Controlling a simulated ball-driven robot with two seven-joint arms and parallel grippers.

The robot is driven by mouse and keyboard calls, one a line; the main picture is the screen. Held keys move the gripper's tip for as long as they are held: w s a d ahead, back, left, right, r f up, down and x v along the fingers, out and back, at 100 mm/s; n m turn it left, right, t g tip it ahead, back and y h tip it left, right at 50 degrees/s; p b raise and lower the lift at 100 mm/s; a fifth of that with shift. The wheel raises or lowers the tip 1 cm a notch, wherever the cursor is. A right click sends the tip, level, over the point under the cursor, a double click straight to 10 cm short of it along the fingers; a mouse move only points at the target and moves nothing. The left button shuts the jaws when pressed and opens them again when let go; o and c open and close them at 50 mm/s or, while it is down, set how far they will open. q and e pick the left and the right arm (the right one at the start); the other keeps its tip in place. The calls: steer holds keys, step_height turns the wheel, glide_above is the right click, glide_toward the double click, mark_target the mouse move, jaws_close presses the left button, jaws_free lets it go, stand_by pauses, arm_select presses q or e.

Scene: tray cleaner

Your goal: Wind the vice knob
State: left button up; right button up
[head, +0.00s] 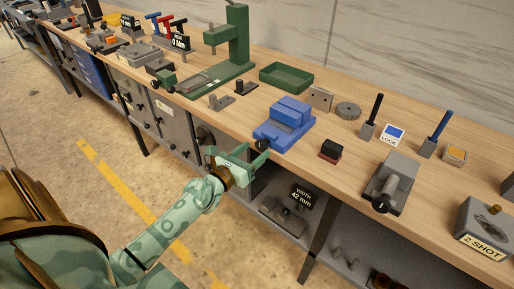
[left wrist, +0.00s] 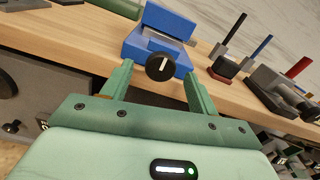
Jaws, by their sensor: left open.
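The blue vice (head: 284,122) sits at the front edge of the wooden bench. Its round black knob (head: 262,145) faces the front, and a white mark on the knob's face shows in the left wrist view (left wrist: 160,67). My left gripper (head: 256,156) is open at the knob. In the left wrist view its two green fingers (left wrist: 157,82) stand to the left and right of the knob, with gaps visible on both sides. The blue vice also shows beyond the fingers in that view (left wrist: 158,38). My right gripper is not in view.
A red and black block (head: 330,150) and a grey vice (head: 391,182) stand right of the blue vice. A green press (head: 238,45) and a green tray (head: 286,77) stand behind it. A "WIDTH 42 mm" sign (head: 303,197) is below the bench edge.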

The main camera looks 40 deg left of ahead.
arm_select(q)
steer(key=shift+w+d, duration=0.1)
steer(key=shift+w, duration=1)
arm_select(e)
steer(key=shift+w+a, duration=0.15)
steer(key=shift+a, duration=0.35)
arm_select(q)
steer(key=c, duration=1)
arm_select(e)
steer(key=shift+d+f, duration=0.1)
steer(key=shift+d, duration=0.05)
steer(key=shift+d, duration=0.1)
arm_select(q)
steer(key=shift+f+m, duration=0.1)
steer(key=shift+m, duration=0.3)
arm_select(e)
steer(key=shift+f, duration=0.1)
